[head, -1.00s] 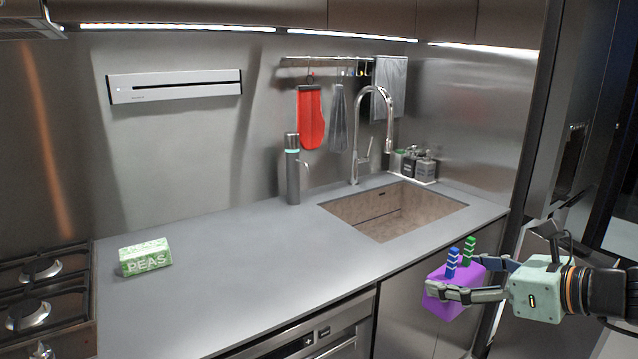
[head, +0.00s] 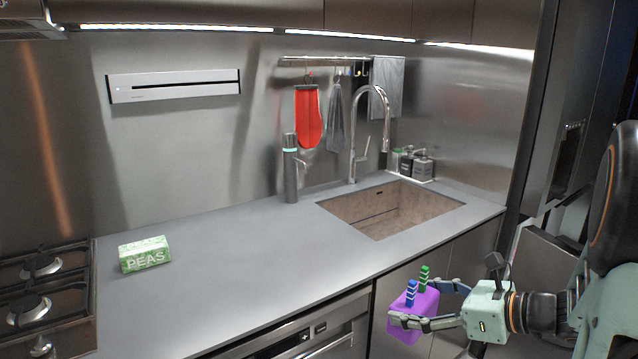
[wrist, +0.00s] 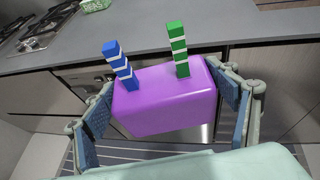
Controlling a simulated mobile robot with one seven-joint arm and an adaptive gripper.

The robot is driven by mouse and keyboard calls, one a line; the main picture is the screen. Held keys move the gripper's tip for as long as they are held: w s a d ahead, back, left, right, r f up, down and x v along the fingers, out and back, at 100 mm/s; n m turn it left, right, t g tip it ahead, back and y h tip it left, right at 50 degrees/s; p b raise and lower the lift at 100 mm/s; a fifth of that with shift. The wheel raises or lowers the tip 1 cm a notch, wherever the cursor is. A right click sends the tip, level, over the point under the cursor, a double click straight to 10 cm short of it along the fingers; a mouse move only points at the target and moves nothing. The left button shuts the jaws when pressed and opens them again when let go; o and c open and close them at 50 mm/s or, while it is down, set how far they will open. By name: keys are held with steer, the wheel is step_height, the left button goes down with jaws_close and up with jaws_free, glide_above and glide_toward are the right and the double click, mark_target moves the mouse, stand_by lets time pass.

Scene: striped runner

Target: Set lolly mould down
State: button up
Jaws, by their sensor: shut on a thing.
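The lolly mould is a purple block (head: 409,321) with a blue striped stick and a green striped stick standing out of its top. My gripper (head: 428,306) is shut on it, with a finger on each side, and holds it in the air in front of the counter's front edge. In the wrist view the mould (wrist: 165,103) sits between the two fingers, slightly tilted, sticks upward. The grey counter (head: 235,270) lies behind it and to its left.
A green peas packet (head: 145,255) lies on the counter beside the gas hob (head: 40,290). The sink (head: 385,208), tap (head: 356,135) and a grey bottle-like dispenser (head: 291,170) are at the back right. The middle of the counter is clear.

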steer(key=a+f+n+g+y+p, duration=0.1)
steer(key=a+f, duration=0.4)
steer(key=f, duration=0.1)
step_height(320, 180, up, 9)
steer(key=p, duration=1.4)
steer(key=shift+w+f+p, duration=0.2)
steer(key=shift+w+p, duration=0.2)
steer(key=shift+n, duration=0.3)
